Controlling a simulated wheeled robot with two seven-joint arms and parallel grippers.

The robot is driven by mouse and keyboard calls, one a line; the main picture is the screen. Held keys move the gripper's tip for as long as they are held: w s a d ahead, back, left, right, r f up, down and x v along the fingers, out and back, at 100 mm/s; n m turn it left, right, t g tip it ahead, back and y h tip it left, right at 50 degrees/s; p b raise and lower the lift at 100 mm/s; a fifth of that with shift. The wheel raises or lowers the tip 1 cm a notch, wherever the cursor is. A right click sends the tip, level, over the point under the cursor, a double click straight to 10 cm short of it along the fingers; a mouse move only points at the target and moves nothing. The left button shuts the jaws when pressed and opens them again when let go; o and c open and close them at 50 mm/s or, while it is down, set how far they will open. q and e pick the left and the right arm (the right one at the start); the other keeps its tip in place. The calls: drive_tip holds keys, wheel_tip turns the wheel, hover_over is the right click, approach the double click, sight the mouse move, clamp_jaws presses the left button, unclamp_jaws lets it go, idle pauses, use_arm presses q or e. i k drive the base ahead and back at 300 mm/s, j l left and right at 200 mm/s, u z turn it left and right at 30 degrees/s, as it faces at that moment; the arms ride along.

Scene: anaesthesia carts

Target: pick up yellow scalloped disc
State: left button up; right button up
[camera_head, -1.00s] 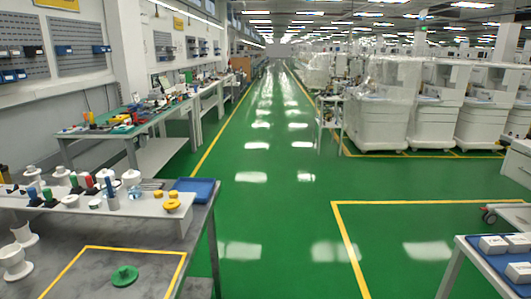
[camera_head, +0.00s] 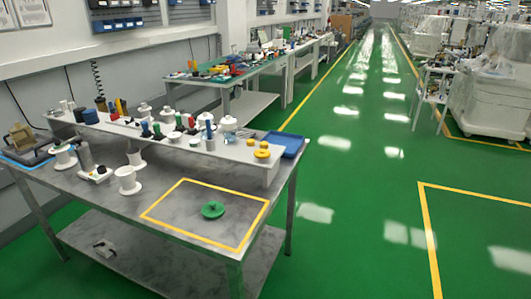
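Two small yellow pieces sit near the right end of the raised white shelf (camera_head: 225,152) on the workbench. The front one (camera_head: 262,154) is wide and round and looks like the yellow scalloped disc, though its edge is too small to make out. The other yellow piece (camera_head: 264,145) is just behind it and looks smaller. Neither of my grippers is in view.
A blue tray (camera_head: 292,145) lies right of the yellow pieces. A green disc with a knob (camera_head: 212,210) lies inside a yellow outlined area on the grey benchtop (camera_head: 165,200). White spools and coloured-handled items crowd the shelf's left. Green floor right of the bench is clear.

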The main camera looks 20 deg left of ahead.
sight(261, 154)
drive_tip(key=i+l+u, duration=0.25)
drive_tip(key=i+l, duration=0.15)
drive_tip(key=i+l+u, duration=0.3)
drive_tip(key=i+l, duration=0.2)
